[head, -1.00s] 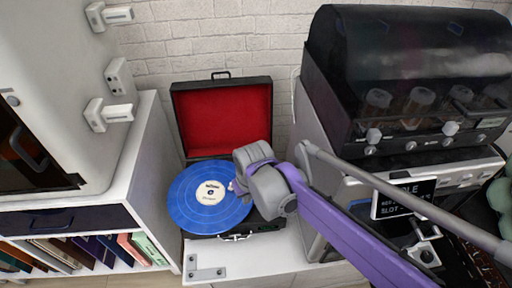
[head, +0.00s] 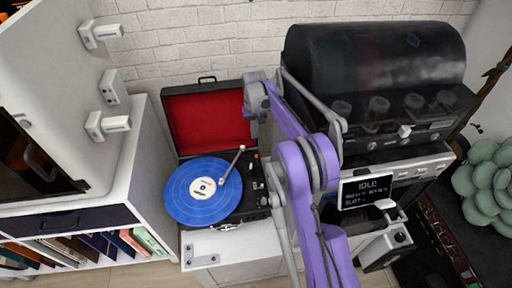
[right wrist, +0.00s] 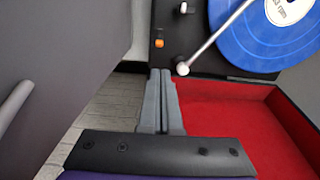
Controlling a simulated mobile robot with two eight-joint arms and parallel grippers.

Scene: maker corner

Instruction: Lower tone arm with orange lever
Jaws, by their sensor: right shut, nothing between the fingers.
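The record player (head: 238,208) is a black case with an open red-lined lid (head: 205,122) and a blue record (head: 185,205) on it. The white tone arm (head: 232,164) reaches over the record; I cannot tell whether its tip touches. A small orange lever (right wrist: 159,43) stands on the black deck beside the tone arm's pivot (right wrist: 182,68) in the right wrist view. My right gripper (right wrist: 160,73) is shut and empty, with its fingertips close to the lever but apart from it. In the head view my right arm hides part of the lid. My left gripper is not in view.
A black-hooded machine (head: 375,65) with a small screen (head: 366,188) stands right of the player. A white cabinet (head: 165,165) stands at its left. A brick wall rises behind. My right arm passes in front of the machine.

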